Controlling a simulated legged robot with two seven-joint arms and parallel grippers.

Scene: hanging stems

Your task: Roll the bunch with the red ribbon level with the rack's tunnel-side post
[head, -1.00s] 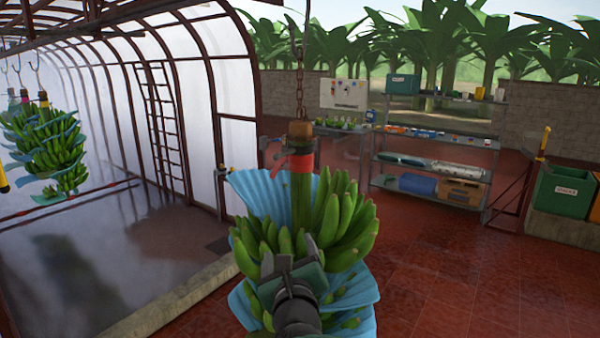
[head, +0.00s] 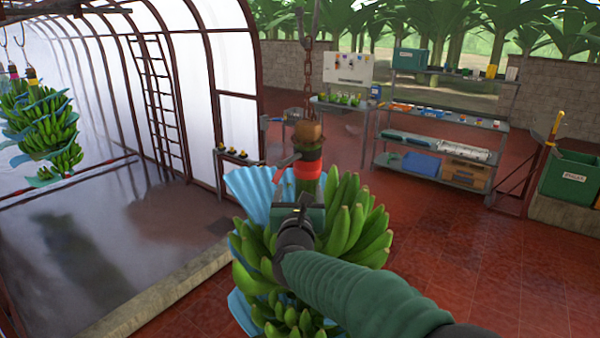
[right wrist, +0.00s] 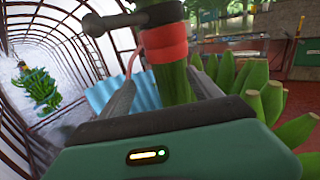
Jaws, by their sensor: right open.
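The bunch with the red ribbon (head: 360,222) hangs on a chain, with blue sheets around its green bananas. Its red ribbon (head: 308,170) is tied round the stem below a brown block (head: 307,135); the ribbon also shows in the right wrist view (right wrist: 165,43). My right gripper (head: 302,196) is in front of the stem just below the ribbon. In the right wrist view its open fingers (right wrist: 165,80) reach along both sides of the green stem (right wrist: 175,88); contact cannot be told. The rack's tunnel-side post (head: 379,135) stands farther back, right of the bunch. My left gripper is out of view.
More bunches (head: 40,125) hang at the left in the tunnel. A shelf rack (head: 440,145) with boxes and a green bin (head: 570,180) stand at the right. A low concrete kerb (head: 165,290) runs along the tunnel side. The red tiled floor (head: 450,250) is clear.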

